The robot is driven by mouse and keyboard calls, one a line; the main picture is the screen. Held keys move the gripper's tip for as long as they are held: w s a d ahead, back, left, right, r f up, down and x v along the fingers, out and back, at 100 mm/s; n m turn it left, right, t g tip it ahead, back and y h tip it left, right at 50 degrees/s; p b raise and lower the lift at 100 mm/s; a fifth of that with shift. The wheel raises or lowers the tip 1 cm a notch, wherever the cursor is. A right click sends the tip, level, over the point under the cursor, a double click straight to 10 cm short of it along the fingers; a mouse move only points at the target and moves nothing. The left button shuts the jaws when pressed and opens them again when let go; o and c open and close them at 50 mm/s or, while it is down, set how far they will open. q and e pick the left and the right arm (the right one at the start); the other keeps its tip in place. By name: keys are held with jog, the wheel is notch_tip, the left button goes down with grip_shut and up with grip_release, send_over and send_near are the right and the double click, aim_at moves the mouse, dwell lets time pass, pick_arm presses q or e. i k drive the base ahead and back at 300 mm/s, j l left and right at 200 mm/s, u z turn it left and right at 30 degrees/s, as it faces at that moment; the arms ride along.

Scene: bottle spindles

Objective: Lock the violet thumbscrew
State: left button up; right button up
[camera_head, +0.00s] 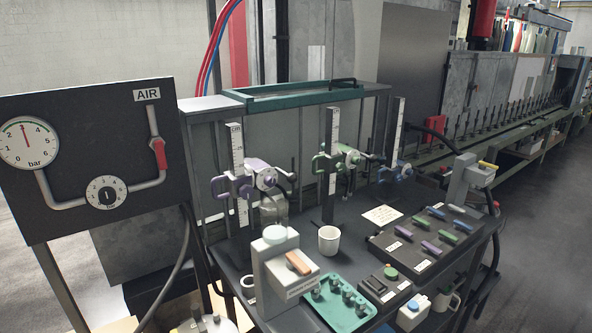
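The violet thumbscrew appears to be the violet knob (219,185) on the violet clamp, beside the left upright scale. It is small here, and I cannot tell whether it is tight or loose. The violet clamp (258,170) carries a grey round head with a violet centre (267,178) and a dark handle to its right. A clear bottle (273,208) seems to stand below this head. A green clamp (325,163) and a blue clamp (398,170) sit on similar uprights to the right. Neither of my grippers is in view.
The dark bench (345,235) holds a white mug (329,240), a paper card (382,216), a green tray (340,308) and a rack of coloured handles (425,238). A grey block device (280,265) stands in front of the violet station. An AIR panel (95,150) stands left.

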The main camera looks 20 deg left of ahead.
aim_at(246, 191)
jog(key=u, duration=1.25)
